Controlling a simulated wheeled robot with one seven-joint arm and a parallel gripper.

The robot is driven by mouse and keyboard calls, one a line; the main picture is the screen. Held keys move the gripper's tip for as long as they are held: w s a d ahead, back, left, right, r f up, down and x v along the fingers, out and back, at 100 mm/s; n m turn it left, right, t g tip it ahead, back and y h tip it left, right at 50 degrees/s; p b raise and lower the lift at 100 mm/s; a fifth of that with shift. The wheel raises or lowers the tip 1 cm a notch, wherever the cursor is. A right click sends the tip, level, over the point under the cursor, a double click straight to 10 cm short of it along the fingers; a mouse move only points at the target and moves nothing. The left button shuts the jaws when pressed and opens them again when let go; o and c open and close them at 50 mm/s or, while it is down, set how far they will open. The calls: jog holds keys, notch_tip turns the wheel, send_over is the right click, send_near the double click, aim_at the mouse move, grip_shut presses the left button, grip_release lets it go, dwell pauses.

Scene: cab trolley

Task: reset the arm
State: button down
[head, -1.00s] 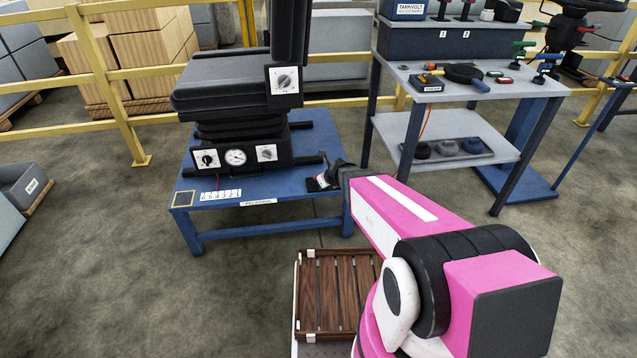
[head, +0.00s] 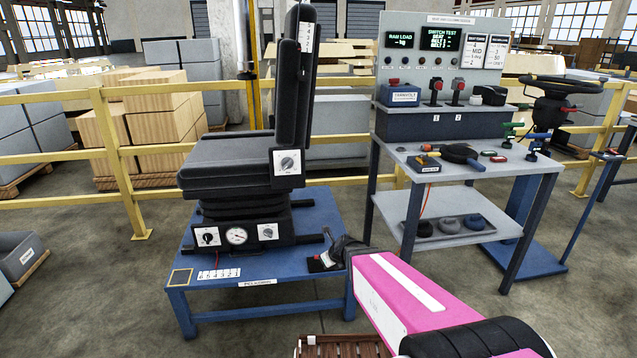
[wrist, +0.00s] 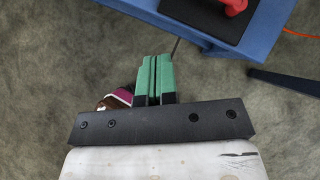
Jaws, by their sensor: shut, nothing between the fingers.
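My gripper (wrist: 155,60) has its green fingers pressed together with nothing between them in the wrist view. In the head view, the dark end of my pink arm (head: 343,250) is at the front right edge of the blue seat table (head: 240,292). The wrist view has the fingers over the floor, beside the blue table (wrist: 215,32). A black pad with a red knob-like part (wrist: 234,5) lies on that table, apart from the fingers. In the head view my fingertips are too small and dark to make out clearly.
A black seat (head: 235,165) stands on the blue table. To the right, a grey workbench (head: 450,160) holds tools and a panel with screens (head: 445,45). Yellow railing (head: 60,155) runs behind. Open floor (head: 90,300) lies at the left.

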jog(key=s+d+r+n+g+h, duration=0.2)
jog(key=s+d+n, duration=0.4)
jog(key=n, duration=0.8)
jog(key=s+d+r+n+g+h, duration=0.2)
jog(key=s+d+r+n+g, duration=0.2)
jog(key=n, duration=1)
jog(key=s+d, duration=0.2)
jog(key=d, duration=0.2)
jog(key=shift+s+d+r+h, duration=0.3)
jog(key=shift+s+d, duration=0.1)
